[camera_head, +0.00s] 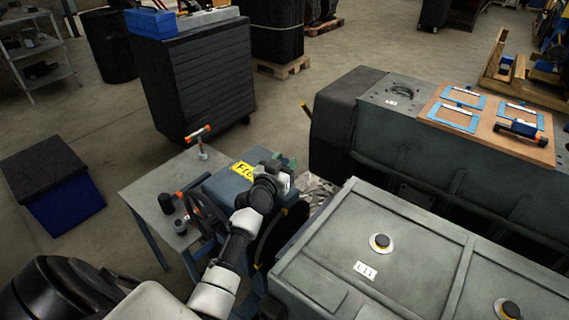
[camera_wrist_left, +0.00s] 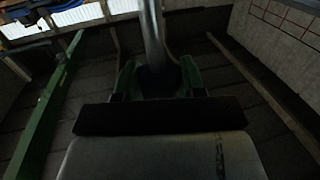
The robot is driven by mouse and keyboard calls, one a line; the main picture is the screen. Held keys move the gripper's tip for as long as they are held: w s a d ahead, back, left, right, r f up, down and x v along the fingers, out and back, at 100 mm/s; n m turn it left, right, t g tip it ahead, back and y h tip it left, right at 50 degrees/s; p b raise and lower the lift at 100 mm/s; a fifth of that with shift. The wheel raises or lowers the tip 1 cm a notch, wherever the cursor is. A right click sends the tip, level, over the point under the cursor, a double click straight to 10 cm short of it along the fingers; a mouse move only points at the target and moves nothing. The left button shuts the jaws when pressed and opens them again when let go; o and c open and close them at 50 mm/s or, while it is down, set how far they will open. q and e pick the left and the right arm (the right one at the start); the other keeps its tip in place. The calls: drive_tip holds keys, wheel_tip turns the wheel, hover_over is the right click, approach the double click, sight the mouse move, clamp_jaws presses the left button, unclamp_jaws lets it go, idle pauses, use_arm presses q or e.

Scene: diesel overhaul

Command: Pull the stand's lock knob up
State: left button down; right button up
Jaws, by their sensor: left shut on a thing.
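The stand is a blue housing (camera_head: 228,186) with a yellow label and a dark handwheel (camera_head: 205,212) on its side. My left gripper (camera_head: 288,166) is at the top far end of this housing, and its wrist covers part of it. In the left wrist view, the green fingers of my left gripper (camera_wrist_left: 159,82) are shut around the lower end of an upright grey metal shaft (camera_wrist_left: 152,35), which I take for the lock knob. The knob's head is hidden in the head view. My right gripper is not in view.
A grey table (camera_head: 148,190) left of the stand holds a T-handled tool (camera_head: 201,142) and small dark parts. A large grey engine cover (camera_head: 385,262) is close on the right. Another engine block (camera_head: 400,135) stands behind. Open floor lies to the left.

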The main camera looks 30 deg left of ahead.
use_arm(q)
drive_tip(key=shift+w+r, duration=0.1)
drive_tip(key=shift+r, duration=0.2)
drive_tip(key=c, duration=1)
unclamp_jaws()
drive_tip(key=o, duration=0.3)
drive_tip(key=shift+o, duration=0.2)
drive_tip(key=shift+f, duration=0.1)
drive_tip(key=shift+s, duration=0.35)
drive_tip(key=s+d+b, duration=0.1)
drive_tip(key=s, duration=0.9)
drive_tip(key=shift+s+d, duration=0.15)
